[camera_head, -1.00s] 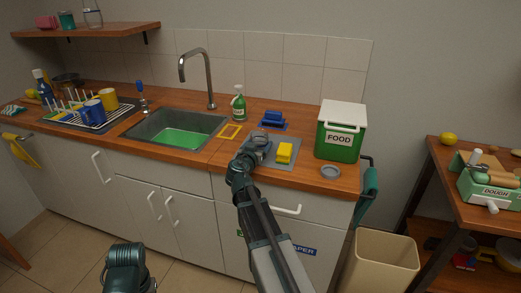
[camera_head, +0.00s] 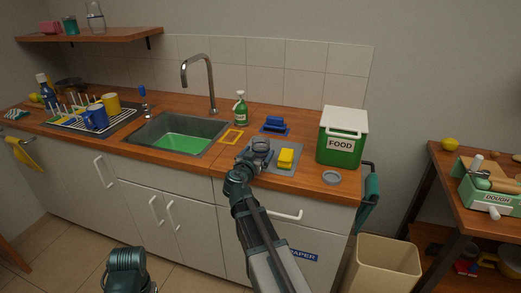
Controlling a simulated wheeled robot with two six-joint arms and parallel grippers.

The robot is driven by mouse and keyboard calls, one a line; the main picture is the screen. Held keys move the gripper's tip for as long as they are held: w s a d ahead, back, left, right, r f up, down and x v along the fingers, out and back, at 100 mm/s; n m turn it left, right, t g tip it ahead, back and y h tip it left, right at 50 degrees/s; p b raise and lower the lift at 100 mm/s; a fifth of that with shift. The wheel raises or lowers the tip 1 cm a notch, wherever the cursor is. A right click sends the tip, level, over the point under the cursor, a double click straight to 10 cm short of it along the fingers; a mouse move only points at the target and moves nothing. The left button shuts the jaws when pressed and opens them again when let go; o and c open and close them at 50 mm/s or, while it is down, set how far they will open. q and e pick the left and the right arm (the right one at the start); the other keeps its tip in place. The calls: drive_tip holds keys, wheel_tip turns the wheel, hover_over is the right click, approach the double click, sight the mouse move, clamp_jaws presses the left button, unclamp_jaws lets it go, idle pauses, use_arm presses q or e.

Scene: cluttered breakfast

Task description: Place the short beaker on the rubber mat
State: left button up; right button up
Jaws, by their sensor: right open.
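The grey rubber mat (camera_head: 284,171) lies on the wooden counter right of the sink, with a yellow sponge-like block (camera_head: 286,156) on its right part. A small clear round vessel, which looks like the short beaker (camera_head: 262,144), appears upright at the mat's left part. My right gripper (camera_head: 258,153) is open at this vessel, with its fingers close around or beside it. The arm hides the vessel's base and part of the mat, so I cannot tell whether they touch. My left gripper is out of view; only part of my left arm shows at the bottom.
A green FOOD bin (camera_head: 341,151) and a grey round lid or dish (camera_head: 331,177) stand to the right. The sink (camera_head: 178,135) is further left.

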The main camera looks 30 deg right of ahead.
drive_tip(key=p+v, duration=0.1)
drive_tip(key=v, duration=0.8)
drive_tip(key=shift+s, duration=0.15)
drive_tip(key=shift+a, duration=0.1)
